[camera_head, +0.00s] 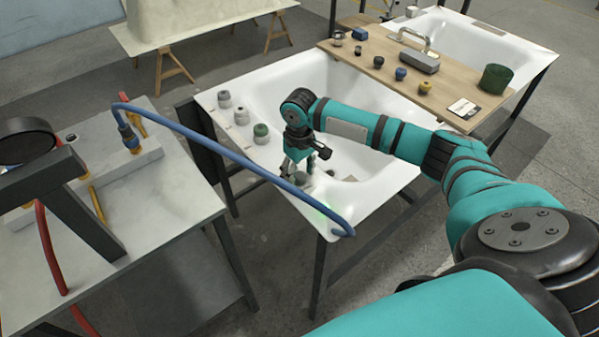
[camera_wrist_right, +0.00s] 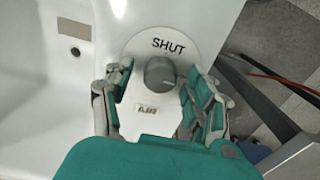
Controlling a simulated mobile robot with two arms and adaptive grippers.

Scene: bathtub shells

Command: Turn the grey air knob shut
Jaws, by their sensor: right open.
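The grey air knob (camera_wrist_right: 160,73) sits on a round white plate (camera_wrist_right: 133,48) on the tub rim. The plate reads SHUT above the knob and AIR on a small label below it. In the head view the knob (camera_head: 300,178) is small and partly hidden under my right gripper (camera_head: 298,165), which points down over it. In the right wrist view my right gripper (camera_wrist_right: 160,100) is open, with its teal-padded fingers on both sides of the knob, apart from it. I cannot tell clearly which way the knob points. My left gripper is not in view.
A blue hose (camera_head: 220,148) runs from the left bench (camera_head: 150,225) across the tub's near corner. Other knobs (camera_head: 241,116) line the white tub rim (camera_head: 213,101).

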